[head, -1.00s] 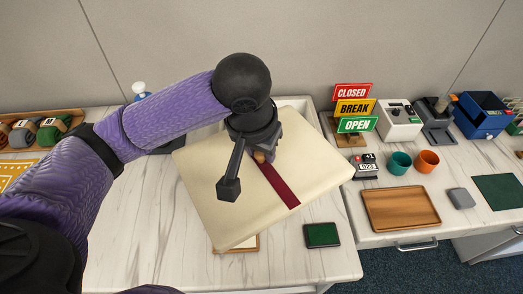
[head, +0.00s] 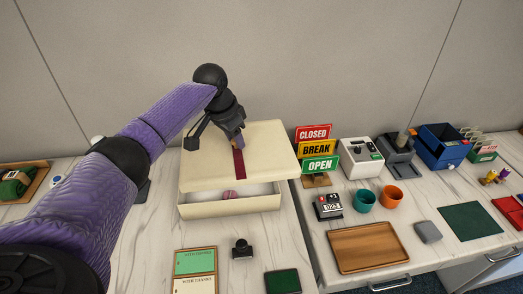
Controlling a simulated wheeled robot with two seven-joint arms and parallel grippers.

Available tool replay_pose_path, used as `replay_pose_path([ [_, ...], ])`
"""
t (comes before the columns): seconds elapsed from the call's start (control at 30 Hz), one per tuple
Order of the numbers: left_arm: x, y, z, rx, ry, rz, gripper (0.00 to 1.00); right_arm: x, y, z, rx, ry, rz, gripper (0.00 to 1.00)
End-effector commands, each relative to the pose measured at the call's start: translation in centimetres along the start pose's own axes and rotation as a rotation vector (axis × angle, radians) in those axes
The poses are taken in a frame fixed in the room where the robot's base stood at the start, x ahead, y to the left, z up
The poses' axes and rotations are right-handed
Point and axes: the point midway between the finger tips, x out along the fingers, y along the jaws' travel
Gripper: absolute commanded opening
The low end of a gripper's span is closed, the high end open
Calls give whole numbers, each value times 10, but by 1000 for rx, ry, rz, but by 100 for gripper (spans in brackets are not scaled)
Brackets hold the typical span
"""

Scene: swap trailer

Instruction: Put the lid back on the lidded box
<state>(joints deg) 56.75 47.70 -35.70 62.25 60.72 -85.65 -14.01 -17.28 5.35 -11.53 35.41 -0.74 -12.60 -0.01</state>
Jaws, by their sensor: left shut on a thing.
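The lid (head: 270,153) is a flat cream slab with a dark red ribbon stripe. My left gripper (head: 237,142) is shut on the lid at the stripe, near its middle; the fingertips are partly hidden by the gripper body. The lid hangs slightly tilted above the cream box (head: 228,207). A gap shows between the lid and the box's front wall, and the lid reaches past the box on the right. A pink item (head: 230,194) shows inside the box through the gap. My right gripper is not in view.
Closed, break and open signs (head: 315,150) stand close to the lid's right edge. In front of the box are a stamp (head: 241,248), thank-you cards (head: 195,264) and a green pad (head: 283,281). A wooden tray (head: 368,247) lies to the right.

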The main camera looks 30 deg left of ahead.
Motion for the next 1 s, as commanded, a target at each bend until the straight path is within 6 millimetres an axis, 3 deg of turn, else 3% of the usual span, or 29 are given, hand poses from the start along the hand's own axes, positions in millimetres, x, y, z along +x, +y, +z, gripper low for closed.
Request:
replay_pose_path([
  [0.1,3,-24,9,17,2,5,0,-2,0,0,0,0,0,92],
  [0.2,5,-32,13,30,3,7,0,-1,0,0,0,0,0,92],
  [0.47,22,-34,19,35,1,7,0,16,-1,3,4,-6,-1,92],
  [0.7,51,-34,27,34,-1,6,0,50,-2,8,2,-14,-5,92],
  [1.0,67,-34,31,34,1,8,0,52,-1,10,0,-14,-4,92],
])
